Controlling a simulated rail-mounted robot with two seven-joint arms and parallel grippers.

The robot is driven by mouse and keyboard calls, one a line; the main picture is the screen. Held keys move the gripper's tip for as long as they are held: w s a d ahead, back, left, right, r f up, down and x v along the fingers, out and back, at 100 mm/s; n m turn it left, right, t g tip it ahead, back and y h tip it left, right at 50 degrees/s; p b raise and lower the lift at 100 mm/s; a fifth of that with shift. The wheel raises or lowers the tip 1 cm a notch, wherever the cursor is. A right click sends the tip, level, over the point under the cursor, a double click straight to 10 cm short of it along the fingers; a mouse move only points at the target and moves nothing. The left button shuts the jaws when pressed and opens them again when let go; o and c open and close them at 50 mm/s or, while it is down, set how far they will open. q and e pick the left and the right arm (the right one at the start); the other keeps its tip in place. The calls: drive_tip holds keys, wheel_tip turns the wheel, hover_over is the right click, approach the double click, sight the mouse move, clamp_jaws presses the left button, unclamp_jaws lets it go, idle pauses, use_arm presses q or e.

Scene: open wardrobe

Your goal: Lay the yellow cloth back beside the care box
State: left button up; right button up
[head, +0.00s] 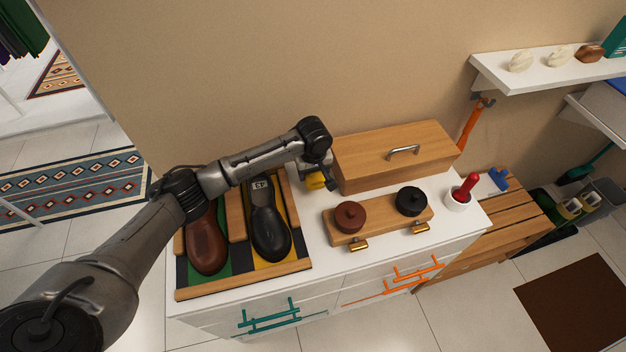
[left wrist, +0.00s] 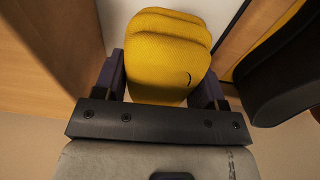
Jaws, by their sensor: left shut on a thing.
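The yellow cloth (left wrist: 165,55) is a folded, rounded pad. My left gripper (left wrist: 165,90) is shut on it, with one finger on each side in the left wrist view. In the head view the cloth (head: 316,181) shows as a small yellow patch under my left gripper (head: 318,182), just left of the care box. The care box (head: 395,153) is a wooden box with a metal handle, standing at the back of the white cabinet top. I cannot tell whether the cloth touches the cabinet top. My right gripper is not in view.
A shoe tray (head: 245,281) with a brown shoe (head: 207,240) and a black shoe (head: 268,225) lies left of the cloth. A wooden stand (head: 378,222) with two round tins is in front of the box. A white cup (head: 458,200) stands at right.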

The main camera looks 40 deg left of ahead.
use_arm(q)
wheel_tip(320, 180, down, 4)
drive_tip(key=shift+f+b, duration=0.1)
drive_tip(key=shift+b, duration=0.25)
drive_tip(key=o, duration=0.8)
drive_tip(key=shift+o, duration=0.2)
drive_tip(key=r, duration=0.4)
drive_tip(key=r+p, duration=0.1)
drive_tip(key=r, duration=0.3)
drive_tip(key=s+d+r+p, duration=0.1)
drive_tip(key=r, duration=0.3)
drive_tip(key=shift+r, duration=0.1)
